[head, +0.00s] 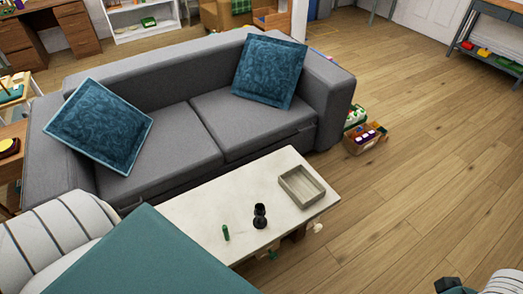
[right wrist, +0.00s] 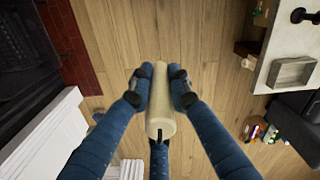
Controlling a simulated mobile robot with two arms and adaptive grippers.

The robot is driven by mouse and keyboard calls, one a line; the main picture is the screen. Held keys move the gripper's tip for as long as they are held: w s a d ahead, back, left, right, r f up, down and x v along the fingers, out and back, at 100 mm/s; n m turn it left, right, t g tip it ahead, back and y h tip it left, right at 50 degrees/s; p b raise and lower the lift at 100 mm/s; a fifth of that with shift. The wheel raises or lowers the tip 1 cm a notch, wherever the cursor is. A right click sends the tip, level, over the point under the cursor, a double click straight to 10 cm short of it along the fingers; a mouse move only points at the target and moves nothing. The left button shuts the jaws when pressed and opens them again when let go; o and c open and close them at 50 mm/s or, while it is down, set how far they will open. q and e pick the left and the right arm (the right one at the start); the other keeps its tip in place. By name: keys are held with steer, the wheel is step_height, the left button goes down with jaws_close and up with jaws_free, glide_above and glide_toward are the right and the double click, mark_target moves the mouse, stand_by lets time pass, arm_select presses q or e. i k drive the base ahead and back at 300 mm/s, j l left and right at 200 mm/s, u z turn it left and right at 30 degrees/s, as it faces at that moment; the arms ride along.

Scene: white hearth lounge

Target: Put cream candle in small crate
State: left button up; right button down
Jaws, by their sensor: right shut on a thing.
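The cream candle (right wrist: 160,116) is a pale cylinder with a dark wick, held in my right gripper (right wrist: 159,84). The blue fingers are shut on it from both sides, above bare floor in the right wrist view. In the head view only a dark bit of my right gripper (head: 450,286) shows at the bottom right corner; the candle is hidden there. The small crate (head: 302,186) is a grey-beige open box, seemingly empty, on the right end of the coffee table. It also shows in the right wrist view (right wrist: 292,71), well apart from the candle. My left gripper is out of view.
The pale coffee table (head: 190,212) also bears a black candle holder (head: 260,215) and a small green cylinder (head: 226,233). A grey sofa (head: 165,150) stands behind it. A box of items (head: 365,139) is on the floor beside the sofa. The wooden floor at right is clear.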

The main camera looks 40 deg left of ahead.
mark_target(295, 182)
steer(key=i+l+u, duration=0.15)
steer(key=u, duration=0.3)
steer(key=i+l+u, duration=0.2)
steer(key=u, duration=0.25)
steer(key=i+l+u, duration=0.1)
steer(key=l+u, duration=0.35)
steer(key=i+l+u, duration=0.1)
steer(key=l+u, duration=0.15)
steer(key=u, duration=0.2)
steer(key=l+u, duration=1.15)
steer(key=l, duration=0.25)
steer(key=k+l+u, duration=0.1)
steer(key=l+u, duration=0.25)
steer(key=l, duration=0.1)
